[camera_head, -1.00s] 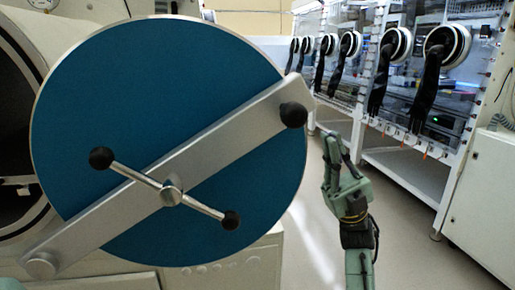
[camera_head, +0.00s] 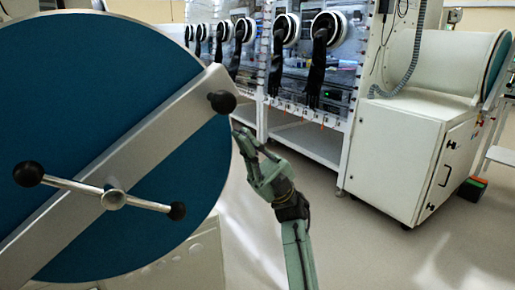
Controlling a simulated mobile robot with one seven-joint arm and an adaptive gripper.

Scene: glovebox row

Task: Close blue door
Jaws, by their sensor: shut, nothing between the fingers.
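The blue door (camera_head: 85,95) is a large round disc with a light metal rim, filling the left of the head view and cut off by its left edge. A diagonal silver bar (camera_head: 150,148) crosses its face, with a black knob (camera_head: 222,102) at its upper right end. A crossed handle with black ball ends sits on a central hub (camera_head: 113,199). My gripper (camera_head: 243,135) is shut and empty, just right of the door's right rim and below the black knob. I cannot tell whether its fingertips touch the rim. The opening behind the door is hidden.
A row of gloveboxes with black gloves (camera_head: 320,60) stands behind on a white frame. A white cabinet (camera_head: 410,150) with a cylindrical chamber stands at the right. The floor (camera_head: 370,250) at front right is clear.

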